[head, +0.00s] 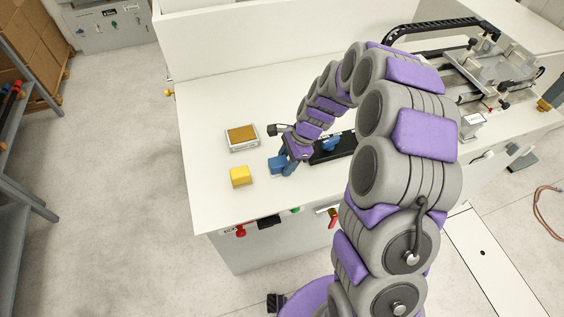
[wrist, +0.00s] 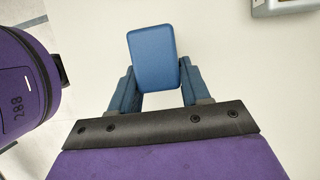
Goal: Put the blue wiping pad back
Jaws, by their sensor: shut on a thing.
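The blue wiping pad (head: 277,164) is at my gripper near the front left of the white bench; it is a rounded blue block. In the wrist view the pad (wrist: 154,58) sits between the fingertips, slightly tilted. My gripper (head: 287,165) points down and is shut on the pad. Its two blue fingers also show in the wrist view (wrist: 155,90), one on each side of the pad. The pad is at or just above the bench top; I cannot tell if it touches.
A yellow block (head: 240,176) stands left of the pad. A tray with a brown insert (head: 242,137) lies behind it. A black fixture with a blue part (head: 332,146) is right of my gripper. The bench's front left edge is close. A machine (head: 490,70) stands at the right.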

